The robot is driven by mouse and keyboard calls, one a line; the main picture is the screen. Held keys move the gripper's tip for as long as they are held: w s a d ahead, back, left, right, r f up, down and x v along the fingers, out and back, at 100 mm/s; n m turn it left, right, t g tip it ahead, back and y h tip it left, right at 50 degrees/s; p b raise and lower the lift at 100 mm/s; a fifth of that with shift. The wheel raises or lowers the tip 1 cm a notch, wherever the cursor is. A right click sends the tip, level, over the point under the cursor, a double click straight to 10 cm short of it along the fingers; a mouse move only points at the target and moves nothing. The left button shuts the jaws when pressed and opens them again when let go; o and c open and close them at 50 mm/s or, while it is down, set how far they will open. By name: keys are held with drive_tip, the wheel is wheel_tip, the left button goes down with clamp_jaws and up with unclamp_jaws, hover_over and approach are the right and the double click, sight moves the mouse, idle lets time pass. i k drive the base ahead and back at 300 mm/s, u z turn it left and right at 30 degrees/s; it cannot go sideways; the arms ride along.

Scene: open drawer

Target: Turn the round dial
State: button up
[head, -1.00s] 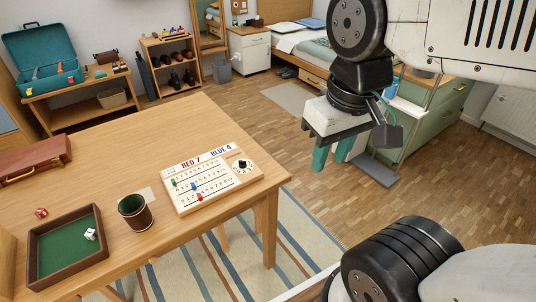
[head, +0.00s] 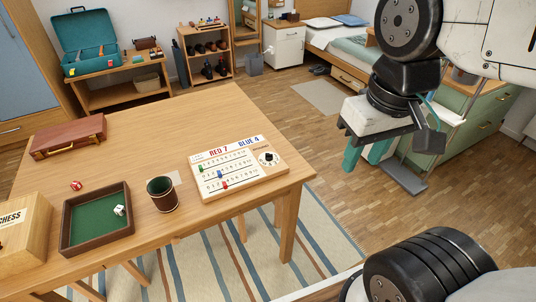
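The round dial (head: 268,158) is a small black knob on a white disc, at the right end of a wooden score board (head: 238,167). The board lies flat near the right edge of the wooden table. It reads RED 7 and BLUE 4 and has numbered rows with green, blue and red sliders. My gripper (head: 366,158) has teal fingers and hangs to the right of the table, apart from the dial and board. The fingers appear spaced apart, with nothing seen between them.
On the table (head: 130,145) are a dark dice cup (head: 162,195), a green-lined tray (head: 96,218) with a white die, a red die (head: 76,185), a brown case (head: 69,136) and a chess box (head: 22,235). A green cabinet (head: 480,120) stands behind my arm.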

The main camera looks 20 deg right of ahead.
sight(269, 156)
drive_tip(key=k, duration=0.5)
drive_tip(key=u, duration=0.95)
drive_tip(key=i, duration=0.85)
drive_tip(key=z, duration=0.75)
